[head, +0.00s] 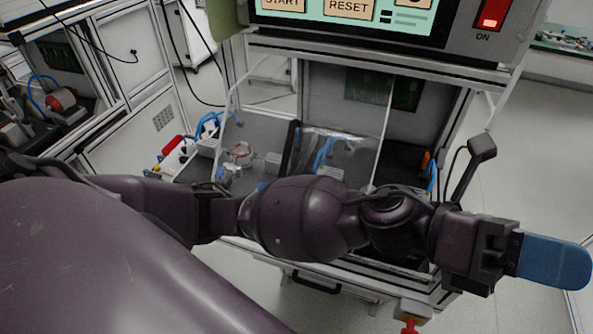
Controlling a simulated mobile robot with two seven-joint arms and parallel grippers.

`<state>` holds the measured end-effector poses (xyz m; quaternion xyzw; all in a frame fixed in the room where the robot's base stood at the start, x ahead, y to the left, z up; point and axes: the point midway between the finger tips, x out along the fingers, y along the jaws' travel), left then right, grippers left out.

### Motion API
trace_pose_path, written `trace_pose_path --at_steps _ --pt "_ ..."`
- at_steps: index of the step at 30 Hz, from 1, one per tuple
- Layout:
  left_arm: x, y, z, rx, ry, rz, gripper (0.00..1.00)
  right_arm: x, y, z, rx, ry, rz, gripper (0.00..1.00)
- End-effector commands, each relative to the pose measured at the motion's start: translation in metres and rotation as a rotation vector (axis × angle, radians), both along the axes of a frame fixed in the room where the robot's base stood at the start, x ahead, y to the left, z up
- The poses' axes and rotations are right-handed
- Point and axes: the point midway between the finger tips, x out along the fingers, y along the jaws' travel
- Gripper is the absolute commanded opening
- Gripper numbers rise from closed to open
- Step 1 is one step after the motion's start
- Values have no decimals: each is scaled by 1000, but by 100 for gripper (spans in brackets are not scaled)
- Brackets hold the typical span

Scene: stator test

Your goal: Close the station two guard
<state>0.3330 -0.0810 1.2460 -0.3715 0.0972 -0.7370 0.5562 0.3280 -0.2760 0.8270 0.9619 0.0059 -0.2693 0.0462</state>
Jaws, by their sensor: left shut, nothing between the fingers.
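A station (455,62) with a screen and panel above it stands in front of me. Its front is open to view, with clear panes and thin pale edges (387,120) around the work space. I cannot tell which pane is the station two guard, or how far open it stands. My left arm crosses in front of the station from left to right and hides its lower front. My left gripper (555,262) has blue fingers, is shut and empty, and is out past the station's right side, apart from it. My right gripper is not in view.
The panel shows START and RESET buttons (349,8) and a lit red ON switch (491,14). A small stator-like part (240,153) and blue hoses (325,152) are inside. A red button (409,326) is at the lower front. Another station (60,100) stands left. Floor at right is clear.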

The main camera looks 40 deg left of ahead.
Motion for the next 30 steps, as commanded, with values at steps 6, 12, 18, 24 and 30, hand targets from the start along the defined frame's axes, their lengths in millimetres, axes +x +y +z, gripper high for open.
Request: trace_pose_path --at_steps 6,12,18,24,30 --pt "-55 -12 -46 209 -540 -321 0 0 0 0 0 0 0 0" --pt "-67 16 -106 405 -976 -654 0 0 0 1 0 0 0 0" --pt "-35 75 -151 624 -1324 -1036 0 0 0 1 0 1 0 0" --pt "28 149 -157 881 -1535 -1465 0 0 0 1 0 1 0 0" --pt "86 211 -124 1114 -1560 -1837 0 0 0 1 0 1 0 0"
